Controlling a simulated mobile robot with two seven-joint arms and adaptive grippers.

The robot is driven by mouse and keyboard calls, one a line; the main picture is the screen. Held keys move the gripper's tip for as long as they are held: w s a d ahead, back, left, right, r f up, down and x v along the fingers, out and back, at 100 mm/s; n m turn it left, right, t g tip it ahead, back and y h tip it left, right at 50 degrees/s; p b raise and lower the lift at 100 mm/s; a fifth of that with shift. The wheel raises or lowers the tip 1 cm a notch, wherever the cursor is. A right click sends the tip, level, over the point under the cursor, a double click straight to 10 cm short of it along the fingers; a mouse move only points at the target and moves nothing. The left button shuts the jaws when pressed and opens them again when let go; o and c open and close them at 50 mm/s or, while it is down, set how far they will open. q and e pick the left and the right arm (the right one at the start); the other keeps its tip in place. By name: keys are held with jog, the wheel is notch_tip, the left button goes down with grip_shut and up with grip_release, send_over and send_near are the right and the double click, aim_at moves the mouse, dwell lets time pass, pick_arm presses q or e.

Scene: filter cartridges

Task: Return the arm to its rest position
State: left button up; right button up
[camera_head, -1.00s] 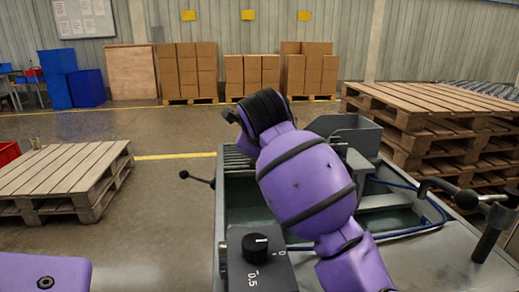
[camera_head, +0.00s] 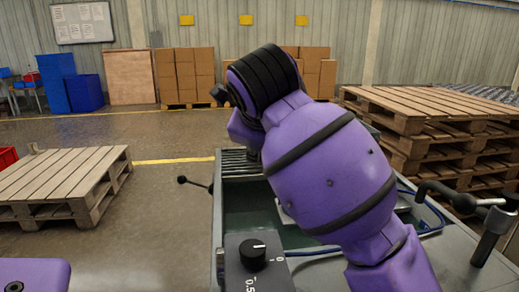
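My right arm (camera_head: 325,165), purple with black bands, rises from the bottom right and covers the middle of the view. Its bent ribbed black joint (camera_head: 263,78) is at the upper end. No fingers of my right gripper can be made out; they are hidden or out of view. A purple piece of my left arm (camera_head: 35,274) shows in the lower left corner, and the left gripper is out of view. No filter cartridge can be made out.
A grey-green machine (camera_head: 226,213) with a black knob (camera_head: 252,254) and levers (camera_head: 493,213) stands below my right arm. A wooden pallet (camera_head: 62,176) lies left, stacked pallets (camera_head: 430,125) stand right. Cartons (camera_head: 184,75) line the back wall.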

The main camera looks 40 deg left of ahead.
pick_arm(q)
jog(key=shift+s+d+r, duration=0.15)
jog(key=shift+s+r, duration=0.05)
jog(key=shift+s, duration=0.05)
jog(key=shift+r, duration=0.15)
